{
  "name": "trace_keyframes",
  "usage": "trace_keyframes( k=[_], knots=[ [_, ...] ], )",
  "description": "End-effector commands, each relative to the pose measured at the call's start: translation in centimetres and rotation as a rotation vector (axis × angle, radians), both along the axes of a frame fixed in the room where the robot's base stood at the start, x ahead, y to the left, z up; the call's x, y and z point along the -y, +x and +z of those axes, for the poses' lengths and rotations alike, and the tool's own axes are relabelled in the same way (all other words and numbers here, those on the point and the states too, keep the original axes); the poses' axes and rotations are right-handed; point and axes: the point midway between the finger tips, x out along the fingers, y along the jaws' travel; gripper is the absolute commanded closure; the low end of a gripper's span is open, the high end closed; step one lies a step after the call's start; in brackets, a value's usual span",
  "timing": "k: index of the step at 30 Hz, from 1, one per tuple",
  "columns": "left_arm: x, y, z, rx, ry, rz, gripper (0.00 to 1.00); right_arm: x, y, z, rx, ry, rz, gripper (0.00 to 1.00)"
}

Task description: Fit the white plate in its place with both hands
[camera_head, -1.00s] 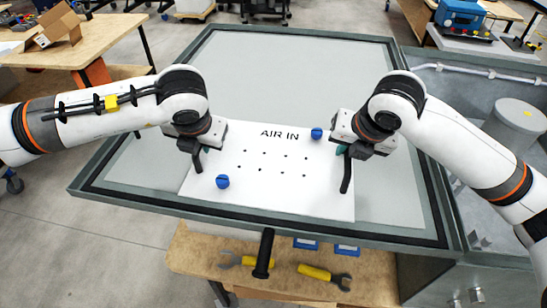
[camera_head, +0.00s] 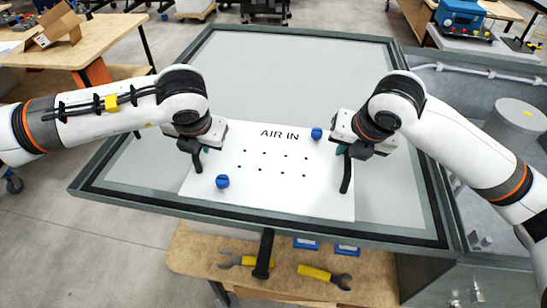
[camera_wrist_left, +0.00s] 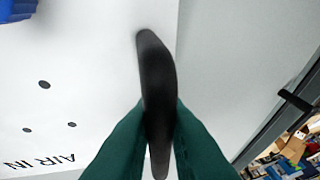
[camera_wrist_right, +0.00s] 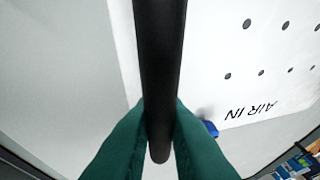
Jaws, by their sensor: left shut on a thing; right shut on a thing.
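The white plate (camera_head: 270,190), marked AIR IN and dotted with several small holes, lies on the grey panel inside the dark-edged frame. Two blue knobs stand on it, one at the front left (camera_head: 222,181) and one at the back right (camera_head: 316,133). My left gripper (camera_head: 200,150) is shut on the black left handle (camera_wrist_left: 155,80) of the plate. My right gripper (camera_head: 347,152) is shut on the black right handle (camera_wrist_right: 160,60). Green fingers pinch each handle in the wrist views. Whether the plate lies flush on the panel cannot be told.
The grey frame (camera_head: 110,190) surrounds the panel, with bare panel (camera_head: 290,75) behind the plate. A wooden bench with yellow-handled wrenches (camera_head: 315,272) and a black handle (camera_head: 264,254) is in front. A metal cabinet with a cylinder (camera_head: 515,125) stands at right.

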Motion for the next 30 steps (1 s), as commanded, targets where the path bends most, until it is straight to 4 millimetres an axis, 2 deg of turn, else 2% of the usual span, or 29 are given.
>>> trace_keyframes(
  k=[11,24,30],
  knots=[
    [-0.1,0.1,0.7,0.005,0.0,0.003,1.0,0.1,0.1,0.6,0.004,0.0,-0.003,1.0],
    [-0.1,0.1,4.6,0.004,0.001,0.002,1.0,0.1,0.1,4.6,0.002,0.0,-0.003,1.0],
    [-0.1,0.1,5.3,0.004,0.001,0.002,1.0,0.1,0.1,5.2,0.002,0.0,-0.003,1.0]
  ],
)
